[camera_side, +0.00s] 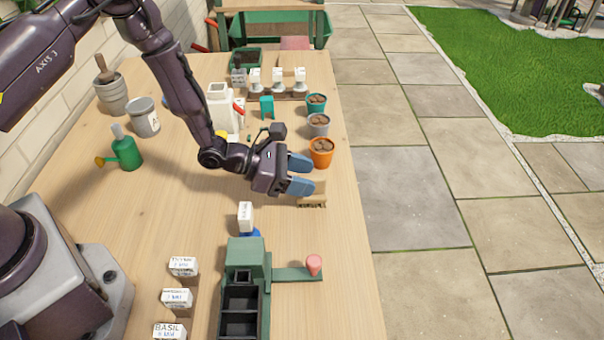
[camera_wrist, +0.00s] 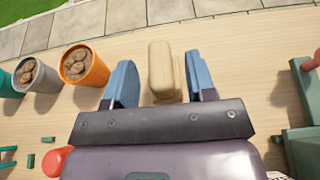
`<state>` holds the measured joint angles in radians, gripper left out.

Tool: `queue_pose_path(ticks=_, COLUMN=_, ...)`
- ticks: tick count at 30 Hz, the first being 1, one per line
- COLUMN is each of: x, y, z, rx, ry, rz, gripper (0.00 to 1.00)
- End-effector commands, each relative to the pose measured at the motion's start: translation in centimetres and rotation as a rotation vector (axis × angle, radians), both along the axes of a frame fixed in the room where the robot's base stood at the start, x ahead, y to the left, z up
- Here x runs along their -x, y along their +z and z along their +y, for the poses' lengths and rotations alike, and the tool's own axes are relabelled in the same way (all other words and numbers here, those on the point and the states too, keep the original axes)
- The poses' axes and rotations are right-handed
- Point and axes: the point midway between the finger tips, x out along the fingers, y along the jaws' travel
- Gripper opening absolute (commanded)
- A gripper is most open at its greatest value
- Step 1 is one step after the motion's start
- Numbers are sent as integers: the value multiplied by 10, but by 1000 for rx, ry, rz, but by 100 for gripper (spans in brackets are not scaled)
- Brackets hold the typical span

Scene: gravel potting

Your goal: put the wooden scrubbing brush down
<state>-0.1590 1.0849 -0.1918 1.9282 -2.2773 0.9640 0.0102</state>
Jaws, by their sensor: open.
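The wooden scrubbing brush (camera_wrist: 160,68) is a pale tan block that lies between my two blue fingers in the wrist view, with a gap on each side. In the side view the brush (camera_side: 313,200) is on the table near its right edge, partly hidden behind my fingers. My gripper (camera_side: 302,174) is open, low over the table, with the fingers on either side of the brush. It also shows in the wrist view (camera_wrist: 161,80). The side view does not show clearly whether the bristles touch the wood.
Teal (camera_side: 316,104), grey (camera_side: 318,125) and orange (camera_side: 321,152) pots with brown contents stand along the right edge behind my gripper. A green stand (camera_side: 245,255) with a pink-topped piece (camera_side: 314,264) is in front. A white packet (camera_side: 245,216) stands nearby.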

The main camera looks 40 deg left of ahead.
Motion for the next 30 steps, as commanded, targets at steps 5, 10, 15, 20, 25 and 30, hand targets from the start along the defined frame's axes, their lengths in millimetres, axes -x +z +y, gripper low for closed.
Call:
queue_pose_path(ticks=5, x=6, y=7, z=7, rx=-1, ry=3, rz=1, gripper=51)
queue_pose_path(ticks=10, x=28, y=20, z=30, rx=0, ry=4, rz=1, gripper=51)
queue_pose_path(ticks=15, x=52, y=34, z=54, rx=-1, ry=4, rz=0, gripper=51)
queue_pose_path(ticks=20, x=69, y=44, z=70, rx=-1, ry=3, rz=-1, gripper=51)
queue_pose_path(ticks=25, x=77, y=48, z=78, rx=-1, ry=2, rz=-1, gripper=51)
queue_pose_path(ticks=30, x=79, y=53, z=77, rx=-5, ry=-16, rz=-10, gripper=51)
